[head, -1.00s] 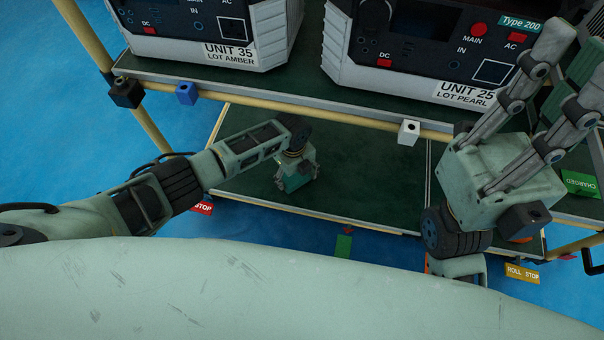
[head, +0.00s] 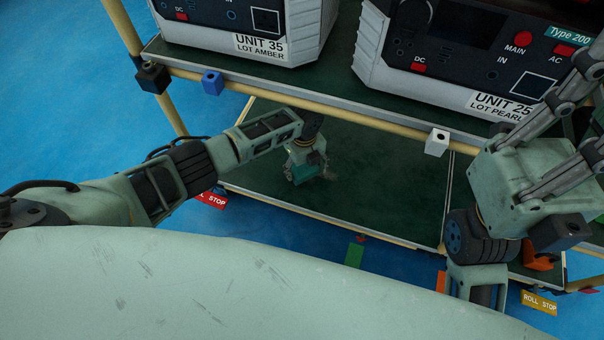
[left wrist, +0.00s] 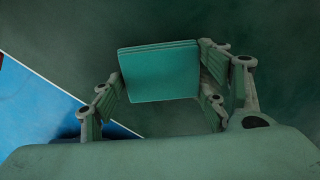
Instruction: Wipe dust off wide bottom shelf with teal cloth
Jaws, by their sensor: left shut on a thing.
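The wide bottom shelf (head: 390,198) is a dark green panel with a pale metal edge, below the upper deck of the rack. My left gripper (head: 312,172) reaches in under the upper deck, low over the left part of this shelf. In the left wrist view my left gripper (left wrist: 162,75) is shut on the teal cloth (left wrist: 160,72), a folded square pad between its fingers. I cannot tell whether the cloth touches the shelf (left wrist: 50,45). No distinct dust shows. My right gripper (head: 585,120) is raised at the right, fingers apart and empty, tips cut off by the frame.
Two power units, Unit 35 (head: 245,25) and Unit 25 (head: 450,60), stand on the upper deck. Blue floor (head: 70,90) lies left. A yellow "Roll stop" tag (head: 538,302) hangs at lower right.

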